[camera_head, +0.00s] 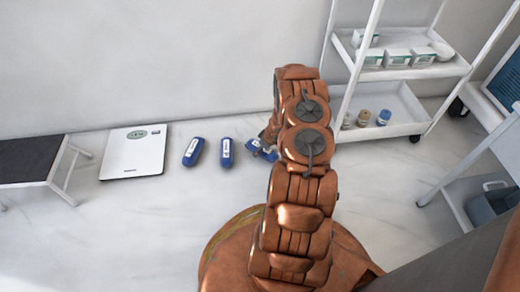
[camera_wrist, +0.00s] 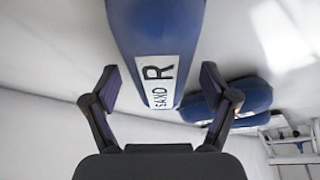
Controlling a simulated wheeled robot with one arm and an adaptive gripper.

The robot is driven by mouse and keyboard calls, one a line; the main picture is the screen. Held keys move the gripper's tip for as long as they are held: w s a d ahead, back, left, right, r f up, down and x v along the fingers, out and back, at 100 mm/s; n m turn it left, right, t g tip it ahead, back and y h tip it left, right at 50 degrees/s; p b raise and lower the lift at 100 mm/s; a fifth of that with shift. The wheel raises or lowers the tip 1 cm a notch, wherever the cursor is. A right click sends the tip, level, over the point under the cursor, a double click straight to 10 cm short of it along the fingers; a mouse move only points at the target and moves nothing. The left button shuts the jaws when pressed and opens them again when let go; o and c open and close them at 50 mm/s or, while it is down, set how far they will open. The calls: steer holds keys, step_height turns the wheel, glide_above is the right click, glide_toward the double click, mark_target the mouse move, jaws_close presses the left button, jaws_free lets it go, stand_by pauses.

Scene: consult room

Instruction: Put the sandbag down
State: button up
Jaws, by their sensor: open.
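A blue sandbag (camera_head: 262,151) with a white label lies on the floor near the wall, partly hidden by my arm in the head view. In the wrist view this sandbag (camera_wrist: 157,40) shows the label letters "SAND R" and lies ahead of and between my fingers. My gripper (camera_wrist: 158,82) is open, with a gap to the bag on both sides. In the head view my gripper (camera_head: 268,138) is at the bag, its fingers mostly hidden. Two more blue sandbags lie to the left, a middle one (camera_head: 227,153) and a left one (camera_head: 193,151).
A white scale (camera_head: 134,151) lies left of the sandbags, beside a dark-topped step stool (camera_head: 32,160). A white shelf trolley (camera_head: 398,68) with boxes and jars stands close to the right of my arm. Floor in front of the bags is clear.

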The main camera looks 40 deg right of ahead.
steer(key=p+v, duration=0.3)
steer(key=v, duration=0.7)
steer(key=shift+d+r, duration=0.1)
steer(key=shift+r, duration=0.25)
step_height(320, 180, up, 21)
steer(key=w+m+g+h, duration=0.2)
steer(key=w+h, duration=0.1)
steer(key=h, duration=0.2)
steer(key=s+a+r+g+h, duration=0.1)
steer(key=s+a+r, duration=0.25)
steer(key=r, duration=0.35)
steer(key=s+a+r+g+y, duration=0.1)
steer(key=s+a+r, duration=0.3)
steer(key=s+a, duration=0.4)
steer(key=s+a+r+g+y, duration=0.2)
steer(key=s+a+r, duration=0.3)
steer(key=s+a, duration=0.4)
steer(key=s+a+r+g+y, duration=0.1)
steer(key=s+a+r, duration=0.4)
steer(key=a, duration=1.3)
steer(key=s+y, duration=0.1)
steer(key=s, duration=0.3)
steer(key=shift+n+g, duration=0.3)
steer(key=shift+r+p, duration=0.15)
steer(key=shift+p, duration=0.2)
